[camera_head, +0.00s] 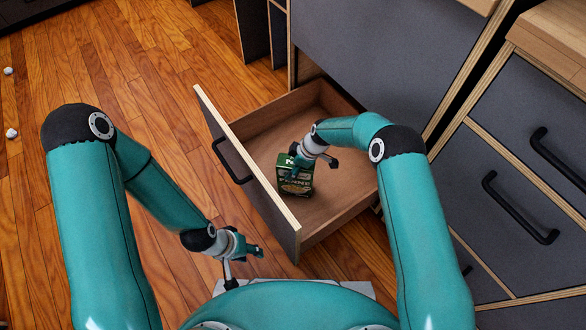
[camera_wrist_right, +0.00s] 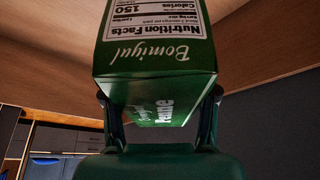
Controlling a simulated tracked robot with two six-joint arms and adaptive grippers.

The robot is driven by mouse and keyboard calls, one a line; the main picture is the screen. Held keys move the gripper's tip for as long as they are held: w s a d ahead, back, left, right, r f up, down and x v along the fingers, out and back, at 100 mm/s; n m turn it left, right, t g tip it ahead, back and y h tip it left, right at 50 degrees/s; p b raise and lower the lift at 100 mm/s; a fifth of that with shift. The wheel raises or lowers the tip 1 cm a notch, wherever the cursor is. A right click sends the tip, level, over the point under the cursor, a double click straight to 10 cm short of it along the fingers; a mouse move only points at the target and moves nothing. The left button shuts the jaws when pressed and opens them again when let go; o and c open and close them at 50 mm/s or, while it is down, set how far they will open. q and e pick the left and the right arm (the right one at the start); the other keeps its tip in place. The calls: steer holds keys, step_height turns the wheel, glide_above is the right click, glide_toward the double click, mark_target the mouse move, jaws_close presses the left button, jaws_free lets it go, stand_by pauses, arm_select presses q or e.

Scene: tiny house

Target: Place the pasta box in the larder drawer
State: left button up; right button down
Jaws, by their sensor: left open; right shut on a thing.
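The green pasta box (camera_head: 295,180), labelled penne, is inside the open larder drawer (camera_head: 335,195), in its front part near the front panel. My right gripper (camera_head: 307,160) is shut on the pasta box, reaching in from above. In the right wrist view the box (camera_wrist_right: 155,60) fills the middle between the two fingers (camera_wrist_right: 160,122). Whether the box touches the drawer floor is hard to tell. My left gripper (camera_head: 247,255) is open and empty, low outside the drawer, in front of its front panel.
The drawer's dark front panel (camera_head: 250,180) with a black handle (camera_head: 231,162) stands between my left arm and the drawer interior. Dark cabinets with black handles (camera_head: 520,210) stand at the right. Wooden floor at the left is mostly clear, with small white objects (camera_head: 11,132) at the far left.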

steer(key=shift+f, duration=0.3)
steer(key=shift+c, duration=1.6)
jaws_free()
